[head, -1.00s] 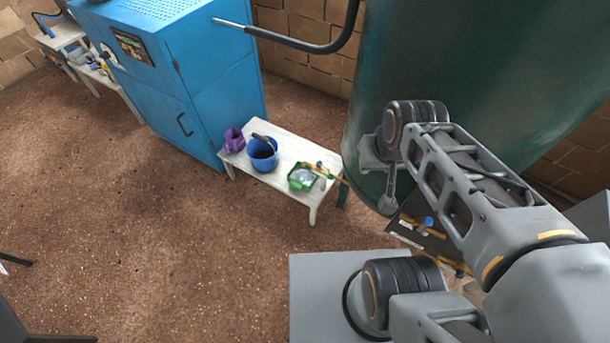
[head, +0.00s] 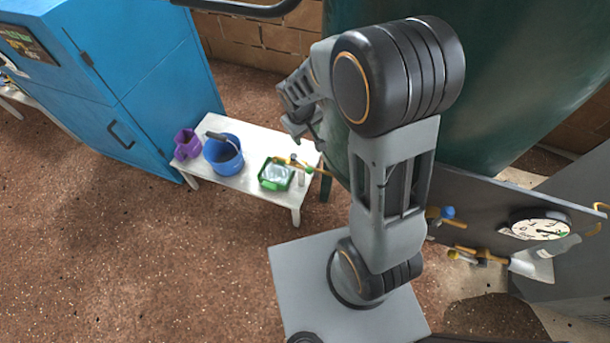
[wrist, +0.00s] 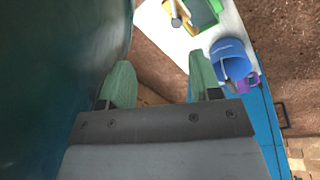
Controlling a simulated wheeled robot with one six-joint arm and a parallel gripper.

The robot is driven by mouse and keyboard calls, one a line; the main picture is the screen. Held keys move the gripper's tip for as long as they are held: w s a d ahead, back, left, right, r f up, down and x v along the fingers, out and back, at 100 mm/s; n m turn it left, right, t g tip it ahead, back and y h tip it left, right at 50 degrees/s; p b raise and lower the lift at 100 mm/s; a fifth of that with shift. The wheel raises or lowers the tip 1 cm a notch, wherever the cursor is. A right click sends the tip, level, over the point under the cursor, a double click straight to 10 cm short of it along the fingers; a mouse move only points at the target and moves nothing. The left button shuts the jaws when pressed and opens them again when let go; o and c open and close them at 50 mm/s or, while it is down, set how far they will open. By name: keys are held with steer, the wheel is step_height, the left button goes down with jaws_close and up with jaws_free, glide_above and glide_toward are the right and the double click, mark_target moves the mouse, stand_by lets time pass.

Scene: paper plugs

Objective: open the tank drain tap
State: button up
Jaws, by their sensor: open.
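The large dark green tank (head: 480,90) stands behind my arm. A brass-coloured tap (head: 300,166) sticks out low from the tank's left side, over the white table; its lever is too small to read. In the wrist view a yellowish piece that looks like the tap (wrist: 178,14) shows at the top edge. My gripper (wrist: 162,82) is open and empty, its two green fingers apart, with the tank wall close on the left. In the head view my arm's end is beside the tank, above and behind the tap, apart from it; the fingertips are hard to make out.
The white table (head: 250,190) holds a green tray (head: 276,174), a blue bucket (head: 223,154) and a purple jug (head: 187,144). A blue cabinet (head: 130,80) stands to the left. The floor in front is clear.

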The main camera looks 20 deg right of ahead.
steer(key=n+b, duration=0.1)
steer(key=b, duration=0.2)
glide_toward(305, 167)
steer(key=shift+g, duration=0.3)
steer(key=f+b, duration=0.1)
steer(key=f, duration=0.2)
steer(key=w+d+f+b, duration=0.1)
steer(key=f, duration=0.2)
steer(key=f+b, duration=0.1)
steer(key=f, duration=0.2)
steer(key=shift+w+d+f, duration=0.1)
steer(key=shift+w+d, duration=0.1)
steer(key=shift+d, duration=0.05)
steer(key=shift+c, duration=0.3)
jaws_close()
